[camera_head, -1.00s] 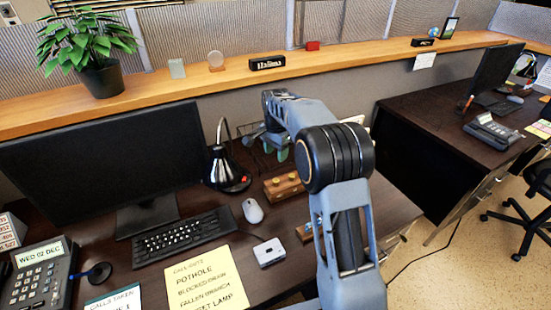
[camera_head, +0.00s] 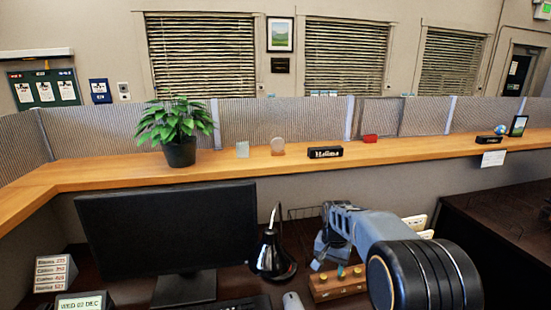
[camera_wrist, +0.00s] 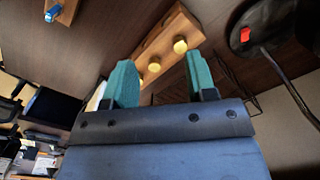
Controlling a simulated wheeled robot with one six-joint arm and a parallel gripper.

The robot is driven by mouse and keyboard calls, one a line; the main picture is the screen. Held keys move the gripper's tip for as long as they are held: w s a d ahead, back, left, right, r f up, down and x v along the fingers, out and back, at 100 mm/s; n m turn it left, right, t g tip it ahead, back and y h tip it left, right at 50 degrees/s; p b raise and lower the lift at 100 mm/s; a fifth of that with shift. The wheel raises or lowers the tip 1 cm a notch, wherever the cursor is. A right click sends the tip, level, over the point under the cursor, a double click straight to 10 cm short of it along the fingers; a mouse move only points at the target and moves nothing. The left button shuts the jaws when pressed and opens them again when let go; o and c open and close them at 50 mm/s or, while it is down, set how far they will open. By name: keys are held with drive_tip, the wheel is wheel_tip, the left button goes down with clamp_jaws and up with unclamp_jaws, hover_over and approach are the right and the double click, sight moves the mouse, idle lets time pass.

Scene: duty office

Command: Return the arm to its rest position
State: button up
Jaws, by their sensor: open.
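My arm reaches over the desk in the head view, with my gripper (camera_head: 320,264) close to the wooden block and the desk lamp. In the wrist view my gripper (camera_wrist: 158,65) shows two teal fingers spread apart with nothing held between them. The wooden block (camera_wrist: 160,45) with yellow round tops lies beyond the fingers. It also shows in the head view (camera_head: 338,291), partly hidden by my arm.
A black lamp (camera_head: 272,258) stands just left of my gripper, and a monitor (camera_head: 165,235) left of that. A wooden ledge (camera_head: 230,165) runs behind, carrying a plant (camera_head: 178,130) and a nameplate (camera_head: 325,152). A mouse (camera_head: 292,301) lies in front.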

drive_tip(key=s+r+n+t+p, duration=0.1)
drive_tip(key=s+r, duration=0.3)
drive_tip(key=s, duration=0.7)
drive_tip(key=s+r+n+t+p, duration=0.1)
drive_tip(key=s+r+n, duration=0.3)
drive_tip(key=s, duration=0.7)
drive_tip(key=shift+a+r+n+t+p, duration=0.2)
drive_tip(key=shift+r+n+t+p, duration=0.15)
drive_tip(key=shift+t, duration=0.55)
drive_tip(key=shift+s, duration=0.15)
